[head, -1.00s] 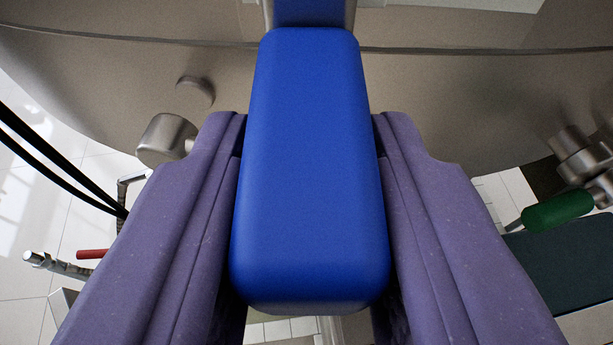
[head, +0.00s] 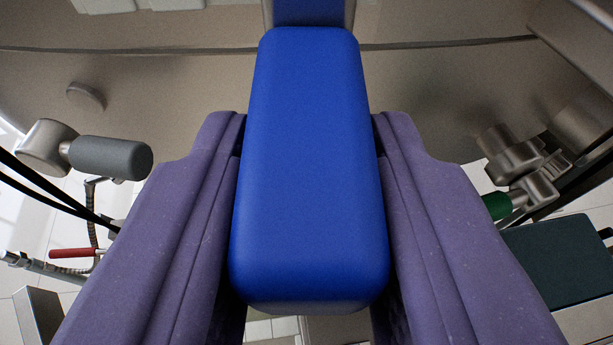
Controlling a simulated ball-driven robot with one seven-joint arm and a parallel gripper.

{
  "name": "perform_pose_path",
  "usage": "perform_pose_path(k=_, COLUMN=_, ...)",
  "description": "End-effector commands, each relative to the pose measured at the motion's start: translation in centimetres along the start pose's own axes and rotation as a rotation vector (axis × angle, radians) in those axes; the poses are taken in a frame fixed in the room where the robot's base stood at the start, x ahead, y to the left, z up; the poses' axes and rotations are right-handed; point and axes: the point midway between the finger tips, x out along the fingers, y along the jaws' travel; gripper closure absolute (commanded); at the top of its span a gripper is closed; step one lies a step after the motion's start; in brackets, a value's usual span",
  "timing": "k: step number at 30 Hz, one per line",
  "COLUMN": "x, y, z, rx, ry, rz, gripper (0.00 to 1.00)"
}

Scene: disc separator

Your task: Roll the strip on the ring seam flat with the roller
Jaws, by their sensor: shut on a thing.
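My gripper (head: 308,135) has purple fingers, one on each side of a blue block-shaped handle (head: 308,190), and is shut on it. I take this for the roller's handle. Beyond it, at the top edge, a second blue part (head: 308,12) sits between thin grey metal sides; the rolling end is out of view. A thin dark line, the ring seam (head: 450,43), runs across the grey-brown metal drum (head: 440,85) and passes behind the tool. I cannot tell the strip apart from the seam line, nor whether the roller touches it.
At left are a metal knob with a grey cylinder (head: 110,157), black cables and a red-handled lever (head: 75,253). At right are metal fittings (head: 520,165), a green handle (head: 497,205) and a dark teal box (head: 560,258). A thick metal part (head: 580,40) stands at the upper right.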

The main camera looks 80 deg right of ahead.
Motion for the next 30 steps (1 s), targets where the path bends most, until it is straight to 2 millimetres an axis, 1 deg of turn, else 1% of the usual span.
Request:
perform_pose_path(k=8, x=-0.1, y=0.0, z=-0.2, rx=0.001, ry=0.001, rz=0.000, gripper=1.00)
perform_pose_path(k=11, x=0.0, y=-0.5, z=-0.2, rx=0.000, ry=0.001, rz=-0.001, gripper=1.00)
perform_pose_path(k=24, x=0.1, y=-6.0, z=-0.3, rx=0.000, ry=0.001, rz=0.000, gripper=1.00)
perform_pose_path(k=27, x=0.2, y=-6.7, z=-0.3, rx=0.001, ry=0.002, rz=0.000, gripper=1.00)
perform_pose_path(k=30, x=0.2, y=-7.0, z=-0.2, rx=0.001, ry=0.002, rz=0.000, gripper=1.00)
